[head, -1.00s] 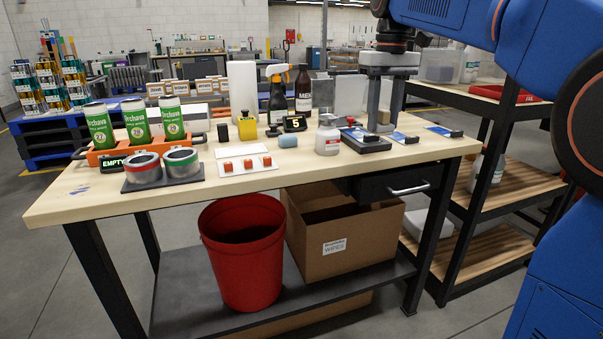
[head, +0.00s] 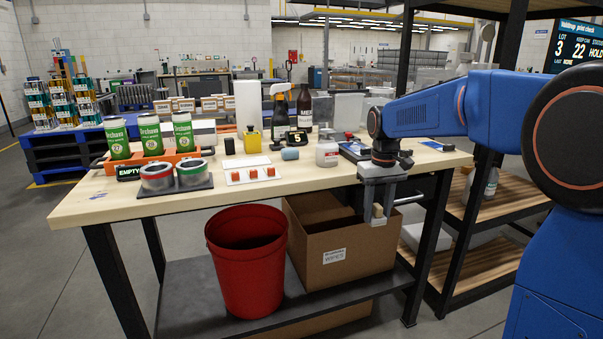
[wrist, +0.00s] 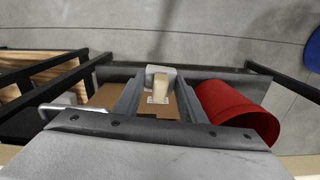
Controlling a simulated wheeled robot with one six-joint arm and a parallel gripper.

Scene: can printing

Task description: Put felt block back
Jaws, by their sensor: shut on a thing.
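My gripper (head: 377,217) points down in front of the table's front edge, above the open cardboard box. It is shut on a small tan block (head: 377,210), which also shows pale beige between the fingers in the wrist view (wrist: 159,96). I cannot tell from its surface whether it is felt. The fingers hide part of it. A blue-grey block (head: 290,154) lies on the tabletop, and a dark upright block (head: 229,146) stands left of the yellow bottle.
The cardboard box (head: 345,268) and red bin (head: 248,290) stand on the lower shelf. The wooden tabletop (head: 265,202) is bare along its front. A white jar (head: 327,154), a blue-and-dark pad (head: 355,150) and a drawer handle (wrist: 73,108) are near my arm.

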